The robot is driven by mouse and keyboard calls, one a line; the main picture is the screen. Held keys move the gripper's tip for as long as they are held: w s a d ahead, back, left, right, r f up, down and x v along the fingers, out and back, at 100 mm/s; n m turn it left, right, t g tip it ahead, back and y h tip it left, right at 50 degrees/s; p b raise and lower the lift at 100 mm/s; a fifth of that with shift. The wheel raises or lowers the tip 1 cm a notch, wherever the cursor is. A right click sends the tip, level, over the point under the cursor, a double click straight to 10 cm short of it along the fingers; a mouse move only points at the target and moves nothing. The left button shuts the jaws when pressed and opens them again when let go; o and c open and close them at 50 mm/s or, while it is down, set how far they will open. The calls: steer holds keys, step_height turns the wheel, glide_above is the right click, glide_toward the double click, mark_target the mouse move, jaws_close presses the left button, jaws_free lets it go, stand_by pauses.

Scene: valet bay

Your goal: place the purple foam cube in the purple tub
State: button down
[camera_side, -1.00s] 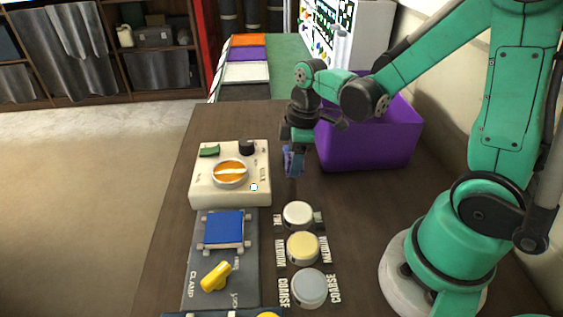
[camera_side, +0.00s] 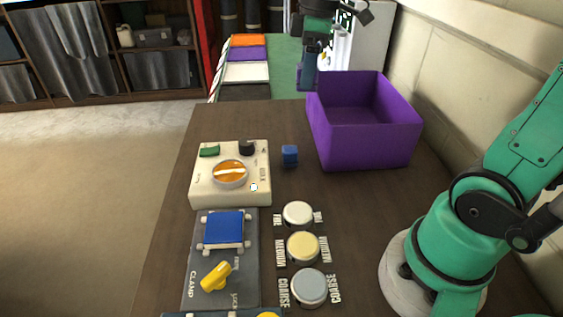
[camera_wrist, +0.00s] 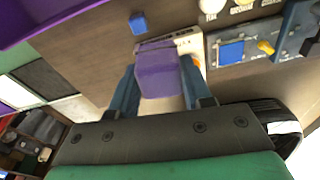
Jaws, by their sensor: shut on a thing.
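The purple foam cube (camera_wrist: 159,76) is held between the two blue fingers of my gripper (camera_wrist: 160,88) in the wrist view. In the side view my gripper (camera_side: 308,80) is raised high, near the far left corner of the tub, with the cube (camera_side: 303,77) showing at its fingertips. The purple tub (camera_side: 365,143) stands open on the far right of the bench, and no contents show in its visible inside. In the wrist view part of the tub (camera_wrist: 50,15) shows at the upper left, apart from the cube.
A small blue cube (camera_side: 290,156) lies on the bench between the tub and a cream control box (camera_side: 230,187). A blue clamp (camera_side: 224,230) and several round pads labelled by grit (camera_side: 303,248) are nearer. The bench (camera_side: 340,205) is clear in front of the tub.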

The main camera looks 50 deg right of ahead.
steer(key=s+d+m, duration=0.2)
steer(key=d+m, duration=0.2)
steer(key=d, duration=0.4)
steer(key=s+d+m, duration=0.2)
steer(key=d+m, duration=0.1)
steer(key=d, duration=0.6)
steer(key=shift+m+h, duration=0.3)
steer(key=shift+h, duration=0.1)
step_height(320, 180, down, 15)
steer(key=shift+d+f, duration=0.15)
steer(key=shift+f, duration=2.1)
steer(key=shift+c, duration=1.9)
jaws_free()
steer(key=shift+f, duration=0.15)
